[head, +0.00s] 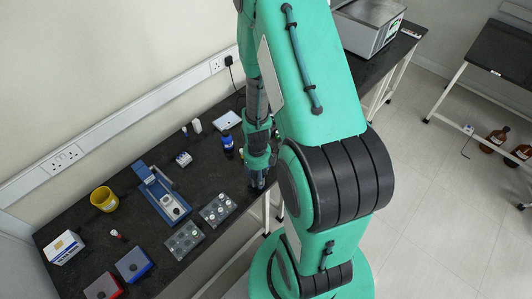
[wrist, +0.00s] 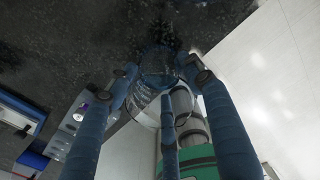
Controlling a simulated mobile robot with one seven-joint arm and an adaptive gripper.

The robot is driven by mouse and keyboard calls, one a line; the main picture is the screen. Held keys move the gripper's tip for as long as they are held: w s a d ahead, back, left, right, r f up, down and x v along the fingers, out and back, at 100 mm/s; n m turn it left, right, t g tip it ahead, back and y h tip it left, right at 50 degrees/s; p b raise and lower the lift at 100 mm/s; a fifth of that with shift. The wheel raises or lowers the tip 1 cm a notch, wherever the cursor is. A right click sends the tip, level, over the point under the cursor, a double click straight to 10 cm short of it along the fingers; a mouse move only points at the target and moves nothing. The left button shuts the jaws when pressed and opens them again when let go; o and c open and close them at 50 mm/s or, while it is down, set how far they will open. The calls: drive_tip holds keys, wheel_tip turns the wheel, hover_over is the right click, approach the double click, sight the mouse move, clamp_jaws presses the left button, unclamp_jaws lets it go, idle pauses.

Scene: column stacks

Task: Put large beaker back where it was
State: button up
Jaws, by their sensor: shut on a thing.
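My gripper (head: 258,181) hangs low at the front edge of the black bench in the head view. In the wrist view my gripper (wrist: 160,78) has its blue fingers closed around a clear glass beaker (wrist: 150,98). The beaker is see-through, and the fingers cover parts of it. Beyond it lies the dark speckled bench top (wrist: 130,25). In the head view I cannot make out the beaker clearly, and whether it touches the bench is unclear.
Left of my gripper are a vial tray (head: 217,209), a second tray (head: 184,241), a blue instrument (head: 160,190) and a yellow pot (head: 104,199). A blue bottle (head: 227,141) stands close behind it. A metal bath (head: 368,24) is farther right. Brown bottles (head: 494,141) stand on the floor.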

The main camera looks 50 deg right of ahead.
drive_tip(key=shift+w, duration=0.1)
drive_tip(key=shift+w+a+r, duration=0.15)
drive_tip(key=shift+w, duration=0.4)
drive_tip(key=w+a+r+n+b, duration=0.1)
drive_tip(key=w+a+r+n, duration=0.2)
drive_tip(key=w, duration=0.5)
drive_tip(key=w+a+r+n+b, duration=0.2)
drive_tip(key=w+a+r, duration=0.3)
drive_tip(key=w, duration=0.3)
drive_tip(key=shift+a+r+n, duration=0.3)
drive_tip(key=shift+a+n, duration=0.1)
drive_tip(key=shift+s, duration=0.1)
drive_tip(key=shift+f+b, duration=0.4)
drive_tip(key=shift+f, duration=2.75)
drive_tip(key=shift+f, duration=0.1)
drive_tip(key=shift+f+b, duration=0.3)
drive_tip(key=shift+f, duration=1.5)
